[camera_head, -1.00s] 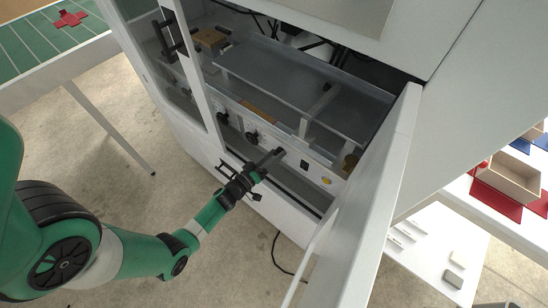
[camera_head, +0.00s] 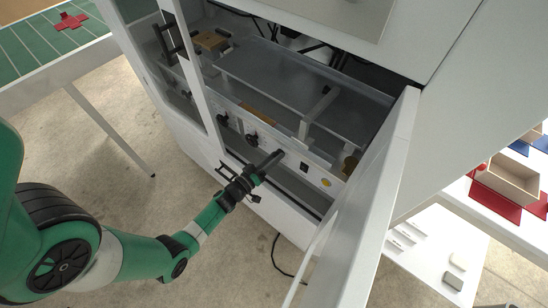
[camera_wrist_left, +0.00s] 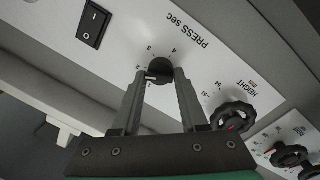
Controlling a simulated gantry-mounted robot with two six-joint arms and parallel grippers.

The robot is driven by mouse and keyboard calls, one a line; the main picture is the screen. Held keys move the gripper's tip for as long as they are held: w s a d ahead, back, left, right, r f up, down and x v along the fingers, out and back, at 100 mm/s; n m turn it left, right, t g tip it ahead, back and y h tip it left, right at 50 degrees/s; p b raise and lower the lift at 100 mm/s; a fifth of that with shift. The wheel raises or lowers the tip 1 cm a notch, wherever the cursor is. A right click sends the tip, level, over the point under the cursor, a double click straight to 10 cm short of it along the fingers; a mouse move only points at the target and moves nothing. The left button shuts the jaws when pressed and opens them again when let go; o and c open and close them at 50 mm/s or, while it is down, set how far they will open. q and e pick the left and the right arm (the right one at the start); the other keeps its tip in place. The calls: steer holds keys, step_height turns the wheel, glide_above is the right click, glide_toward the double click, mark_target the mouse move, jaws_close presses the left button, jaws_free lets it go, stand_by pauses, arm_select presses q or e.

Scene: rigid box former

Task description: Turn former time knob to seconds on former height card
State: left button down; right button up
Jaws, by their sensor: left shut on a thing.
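The black PRESS sec knob (camera_wrist_left: 158,69) is on the white front panel (camera_wrist_left: 215,58) of the former, with a printed scale around it. Its white pointer mark faces the low end, around 1 to 2; the exact setting is hard to read. My left gripper (camera_wrist_left: 160,76) is shut on this knob, one finger on each side. In the head view my left gripper (camera_head: 276,155) reaches the panel and hides the knob. I cannot make out a height card with a seconds value in either view. My right gripper is not in view.
The HEIGHT handwheel (camera_wrist_left: 233,117) is right of the left gripper's fingers, with more knobs beyond. A black rocker switch (camera_wrist_left: 94,24) is at upper left. In the head view the open white door (camera_head: 372,190) stands close to the gripper's right.

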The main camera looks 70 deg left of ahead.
arm_select(q)
steer(key=shift+d+m+g+p, duration=0.1)
steer(key=shift+m+g+p, duration=0.15)
steer(key=shift+m, duration=2.45)
steer(key=shift+d+m+g+p, duration=0.1)
steer(key=shift+m+g+p, duration=0.15)
steer(key=shift+m, duration=2.45)
steer(key=shift+c, duration=2.4)
jaws_free()
